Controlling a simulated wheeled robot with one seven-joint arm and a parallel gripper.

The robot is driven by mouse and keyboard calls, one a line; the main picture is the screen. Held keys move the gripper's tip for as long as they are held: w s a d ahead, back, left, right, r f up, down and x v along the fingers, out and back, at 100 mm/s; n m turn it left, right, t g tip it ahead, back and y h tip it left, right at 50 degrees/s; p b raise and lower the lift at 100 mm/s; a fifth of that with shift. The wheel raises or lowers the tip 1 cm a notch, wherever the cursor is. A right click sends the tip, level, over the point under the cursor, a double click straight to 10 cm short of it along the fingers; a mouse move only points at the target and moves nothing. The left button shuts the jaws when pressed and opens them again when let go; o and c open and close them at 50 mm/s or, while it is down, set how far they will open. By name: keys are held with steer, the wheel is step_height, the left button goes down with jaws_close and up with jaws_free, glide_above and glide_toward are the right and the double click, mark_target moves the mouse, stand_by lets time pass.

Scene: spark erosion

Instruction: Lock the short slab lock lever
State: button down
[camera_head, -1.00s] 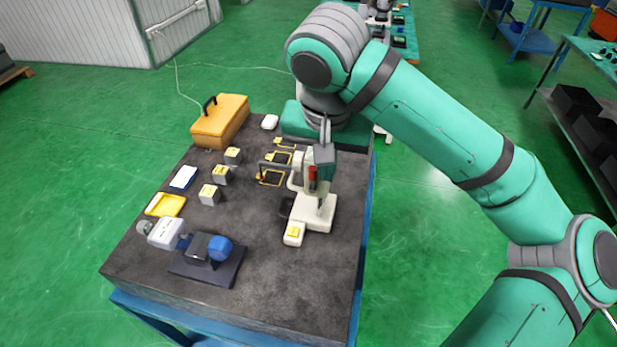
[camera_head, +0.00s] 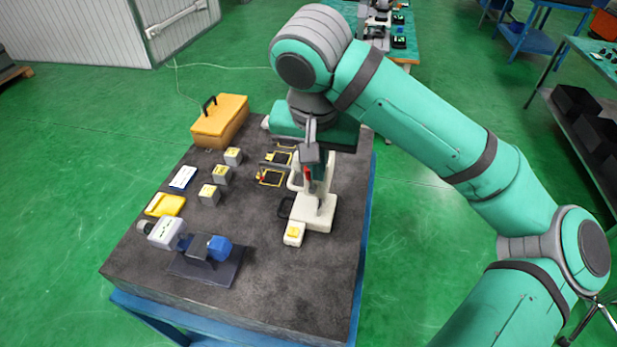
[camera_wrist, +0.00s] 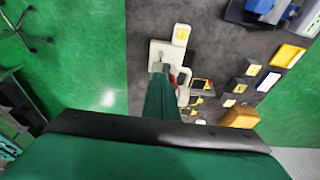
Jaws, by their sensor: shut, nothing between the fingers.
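A white stand (camera_head: 318,218) rises from a broad base on the right half of the dark table; it also shows in the wrist view (camera_wrist: 158,50). A red part (camera_head: 307,174) is on or beside its upright, close to my gripper. I cannot tell for sure which part is the short slab lock lever. My gripper (camera_head: 317,190) points down over the stand, shut and empty, and hides much of the upright. In the wrist view its tip (camera_wrist: 158,68) overlaps the stand, with the red part (camera_wrist: 173,78) just beside it. Contact cannot be made out.
A white block with a yellow top (camera_head: 293,234) adjoins the stand's base. Yellow-framed dark plates (camera_head: 271,178) lie to its left. Small blocks (camera_head: 209,194), a yellow tray (camera_head: 165,205), a blue-ended device (camera_head: 219,247) and an orange case (camera_head: 220,120) stand farther left. The table's front right is clear.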

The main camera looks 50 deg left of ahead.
steer(key=shift+s+a+f, duration=0.1)
steer(key=shift+s+a, duration=0.65)
steer(key=shift+a, duration=0.1)
steer(key=shift+s+a+f, duration=0.5)
steer(key=shift+s+a, duration=0.1)
steer(key=shift+a, duration=0.15)
steer(key=shift+s+a+f, duration=0.1)
stand_by(0.5)
steer(key=shift+s+a+r, duration=0.1)
steer(key=shift+r, duration=2.75)
